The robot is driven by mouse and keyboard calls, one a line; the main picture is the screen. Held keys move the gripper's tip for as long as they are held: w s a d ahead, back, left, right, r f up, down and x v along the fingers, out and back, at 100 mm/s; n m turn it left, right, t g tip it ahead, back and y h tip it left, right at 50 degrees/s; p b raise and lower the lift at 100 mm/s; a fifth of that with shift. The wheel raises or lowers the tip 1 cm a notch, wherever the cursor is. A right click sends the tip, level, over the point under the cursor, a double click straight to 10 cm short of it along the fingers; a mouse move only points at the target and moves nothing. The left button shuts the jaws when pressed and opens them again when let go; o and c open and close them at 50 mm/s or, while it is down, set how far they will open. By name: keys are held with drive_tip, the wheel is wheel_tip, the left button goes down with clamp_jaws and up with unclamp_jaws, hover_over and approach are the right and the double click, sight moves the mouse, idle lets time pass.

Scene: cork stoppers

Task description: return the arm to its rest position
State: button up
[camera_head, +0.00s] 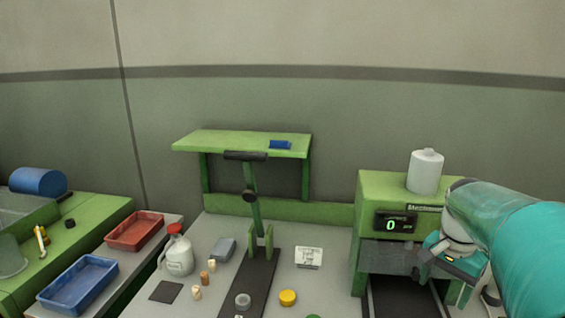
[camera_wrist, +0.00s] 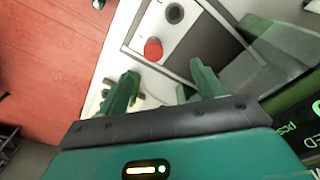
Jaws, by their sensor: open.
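My gripper (camera_wrist: 165,78) is open, with its two green fingers spread apart and nothing visible between them. In the wrist view it is over a white panel (camera_wrist: 150,30) with a red button (camera_wrist: 153,49) and a black knob (camera_wrist: 174,13). I cannot tell whether it touches anything. In the head view my teal arm reaches in from the right edge, and its end is beside the front of the green counter machine (camera_head: 372,194), partly hidden by the arm. The machine's display reads 0.
A white bottle (camera_head: 425,172) stands on the machine. A lever press (camera_head: 253,205) stands mid-table before a green shelf (camera_head: 240,143). Red (camera_head: 112,240) and blue (camera_head: 50,301) trays are at left.

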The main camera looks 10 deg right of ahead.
drive_tip(key=s+a+n+t, duration=0.2)
drive_tip(key=s+a+n, duration=0.3)
drive_tip(key=a, duration=0.6)
drive_tip(key=s+a+n+t, duration=0.3)
drive_tip(key=s+a+n, duration=0.2)
drive_tip(key=a, duration=0.6)
drive_tip(key=shift+s+a+r+n+y, duration=0.3)
drive_tip(key=shift+s+a+n, duration=0.1)
drive_tip(key=shift+n, duration=0.6)
drive_tip(key=c, duration=0.6)
drive_tip(key=shift+d, duration=0.1)
drive_tip(key=shift+c, duration=0.4)
drive_tip(key=shift+d, duration=0.1)
